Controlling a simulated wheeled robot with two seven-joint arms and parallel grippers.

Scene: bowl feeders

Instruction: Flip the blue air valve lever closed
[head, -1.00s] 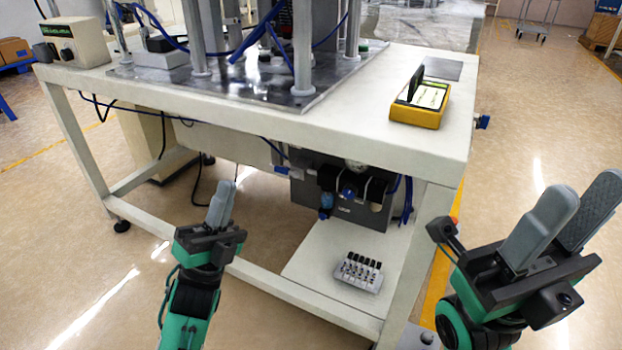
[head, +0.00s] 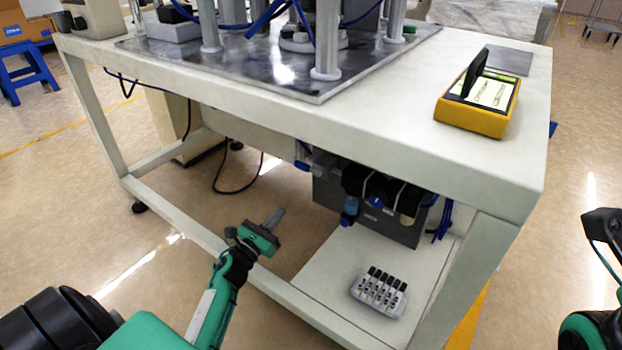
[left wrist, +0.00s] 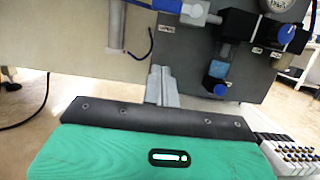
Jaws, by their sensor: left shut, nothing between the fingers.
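The blue air valve lever (head: 302,165) shows under the front edge of the table, at the left of the air unit. It also shows at the top of the left wrist view (left wrist: 168,5), beside a light grey fitting (left wrist: 198,16). My left gripper (head: 280,213) is shut and empty, below and left of the lever in the head view. In the left wrist view its fingertips (left wrist: 160,72) point toward the unit and are below the lever, apart from it. Of my right arm only a part shows at the right edge; its fingers are out of view.
The air unit (head: 405,225) has blue knobs and a gauge. The table's lower front rail (head: 210,243) runs below my left gripper. A valve block (head: 378,292) lies on the lower shelf (head: 335,265). A yellow box (head: 470,117) stands on the tabletop.

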